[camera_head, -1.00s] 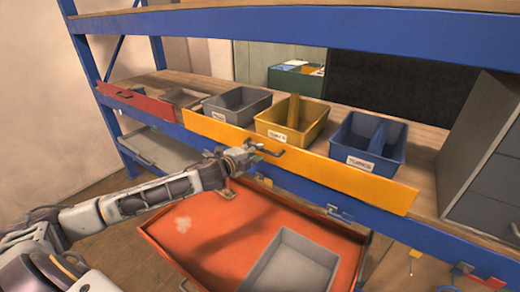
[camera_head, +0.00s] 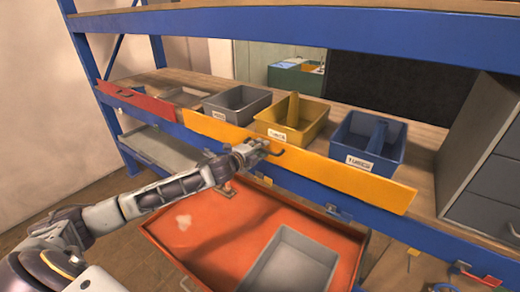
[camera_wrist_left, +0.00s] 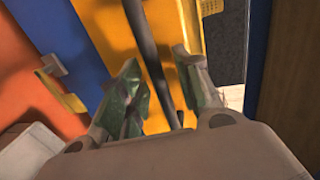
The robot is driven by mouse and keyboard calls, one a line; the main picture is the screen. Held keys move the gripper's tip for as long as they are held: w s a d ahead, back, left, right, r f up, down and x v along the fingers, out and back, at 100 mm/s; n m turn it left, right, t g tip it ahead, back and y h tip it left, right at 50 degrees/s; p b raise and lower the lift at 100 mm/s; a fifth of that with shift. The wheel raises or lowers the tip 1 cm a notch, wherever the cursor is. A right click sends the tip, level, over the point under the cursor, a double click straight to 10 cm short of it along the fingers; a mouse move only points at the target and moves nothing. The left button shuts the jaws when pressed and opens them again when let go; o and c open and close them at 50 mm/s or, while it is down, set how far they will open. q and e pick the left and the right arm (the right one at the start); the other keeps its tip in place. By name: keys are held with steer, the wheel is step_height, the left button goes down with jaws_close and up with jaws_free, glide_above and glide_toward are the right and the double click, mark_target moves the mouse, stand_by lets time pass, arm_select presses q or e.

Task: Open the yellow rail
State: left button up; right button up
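The yellow rail (camera_head: 350,180) is a long flat panel along the front edge of the blue shelf, upright before the bins. A dark bar handle (camera_head: 275,152) sticks out from its face. My left gripper (camera_head: 262,148) is at this handle. In the left wrist view, the open greenish fingers of my left gripper (camera_wrist_left: 162,90) stand on either side of the dark handle (camera_wrist_left: 146,50), with gaps showing. The yellow rail (camera_wrist_left: 108,28) lies behind it. My right gripper is not in view.
Grey (camera_head: 237,105), yellow (camera_head: 313,117) and blue (camera_head: 397,143) bins stand behind the rail. A red rail (camera_head: 135,101) is at left. An orange drawer (camera_head: 190,225) holding a grey bin (camera_head: 288,262) juts out below. A grey cabinet (camera_head: 490,165) stands at right.

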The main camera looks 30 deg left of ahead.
arm_select(q)
jaws_close()
steer(key=shift+f, duration=0.1)
stand_by(0.4)
